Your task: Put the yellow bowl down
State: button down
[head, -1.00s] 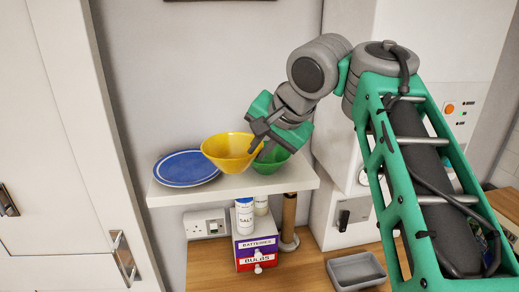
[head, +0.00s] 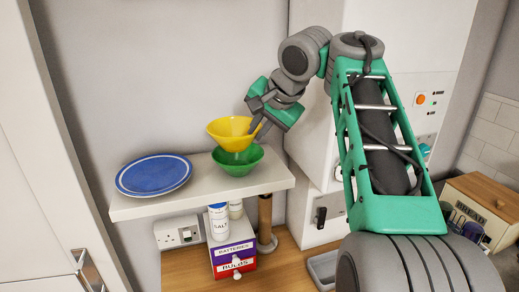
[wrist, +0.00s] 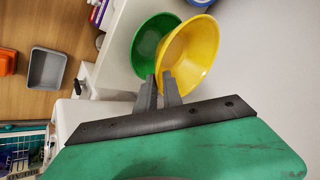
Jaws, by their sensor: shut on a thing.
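The yellow bowl (head: 231,131) is upright, just above the green bowl (head: 238,161) in the head view. My gripper (head: 257,123) is shut on the yellow bowl's right rim. In the wrist view my gripper (wrist: 160,88) has its fingers at the near edge of the yellow bowl (wrist: 192,52), which overlaps part of the green bowl (wrist: 148,44). The green bowl stands on the white shelf (head: 150,210). I cannot tell whether the two bowls touch.
A blue plate (head: 153,175) lies on the left of the shelf. Below are a salt container (head: 218,222), a batteries and bulbs box (head: 233,257) and a wall socket (head: 178,234). A grey tray (wrist: 47,69) sits on the wooden worktop. The wall is close behind the shelf.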

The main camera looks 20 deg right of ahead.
jog(key=f, duration=0.1)
jog(key=f+b, duration=0.1)
jog(key=d+f, duration=0.1)
jog(key=f, duration=0.1)
jog(key=shift+w+b, duration=0.4)
jog(key=shift+a+f, duration=0.1)
jog(key=shift+f, duration=0.05)
jog(key=shift+s, duration=0.1)
jog(key=shift+f+b, duration=0.3)
jog(key=shift+f, duration=0.2)
jog(key=c, duration=1.5)
grip_release()
jog(key=shift+f, duration=0.1)
